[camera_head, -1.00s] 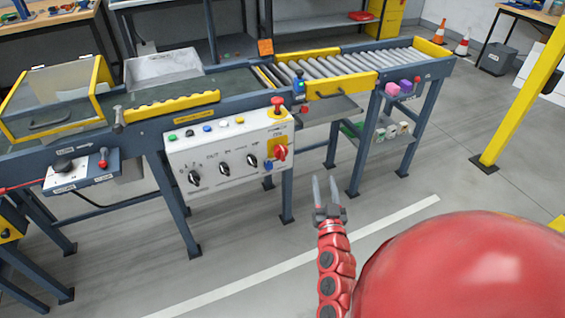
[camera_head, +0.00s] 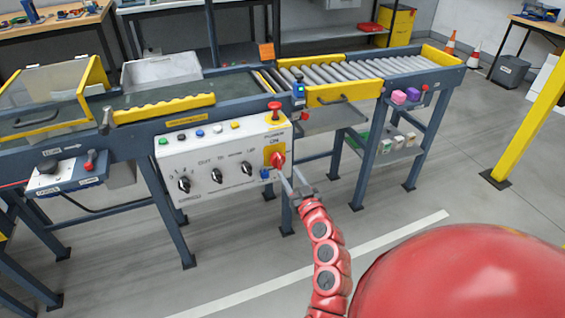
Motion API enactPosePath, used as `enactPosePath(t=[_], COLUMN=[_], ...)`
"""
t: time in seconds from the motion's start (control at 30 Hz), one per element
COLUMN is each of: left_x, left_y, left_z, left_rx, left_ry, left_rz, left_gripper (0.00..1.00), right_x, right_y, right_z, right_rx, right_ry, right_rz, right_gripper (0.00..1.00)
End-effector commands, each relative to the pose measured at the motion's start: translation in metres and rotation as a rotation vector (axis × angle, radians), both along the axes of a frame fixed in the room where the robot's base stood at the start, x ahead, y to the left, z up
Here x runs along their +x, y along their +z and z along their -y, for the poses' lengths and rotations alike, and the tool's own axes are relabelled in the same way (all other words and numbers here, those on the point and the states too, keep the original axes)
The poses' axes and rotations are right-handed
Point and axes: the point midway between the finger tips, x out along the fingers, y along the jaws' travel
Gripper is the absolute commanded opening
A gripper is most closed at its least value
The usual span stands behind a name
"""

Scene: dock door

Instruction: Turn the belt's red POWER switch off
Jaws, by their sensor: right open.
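The red POWER switch (camera_head: 277,159) sits on a yellow plate at the right end of the white control panel (camera_head: 215,170), with "POWER" and "ON" lettering above it. My right gripper (camera_head: 288,183) is open, its two thin fingers pointing up and left at the panel. The fingertips are just below the red switch; I cannot tell whether they touch it. My left gripper is not in view.
A red push button (camera_head: 275,106) stands above the panel's right end. A small blue part (camera_head: 265,174) is left of my fingers. Black knobs line the panel. The roller conveyor (camera_head: 350,75) extends right. The floor in front is clear.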

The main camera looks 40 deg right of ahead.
Motion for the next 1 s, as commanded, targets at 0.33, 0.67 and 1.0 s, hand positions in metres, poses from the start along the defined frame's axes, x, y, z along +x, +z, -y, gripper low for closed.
enactPosePath(t=[0.33, 0.67, 1.0], left_x=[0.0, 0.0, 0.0], left_y=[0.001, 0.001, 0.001], left_z=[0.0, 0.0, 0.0], left_rx=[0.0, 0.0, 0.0], left_ry=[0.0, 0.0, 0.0], left_rz=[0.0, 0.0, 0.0], left_gripper=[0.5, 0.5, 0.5], right_x=[0.055, 0.063, 0.063], right_y=[0.0, 0.001, 0.001], right_z=[0.013, 0.015, 0.015], right_rx=[0.001, 0.0, 0.0], right_ry=[0.001, -0.001, -0.001], right_rz=[0.001, 0.002, 0.001], right_gripper=[0.46, 0.46, 0.03])
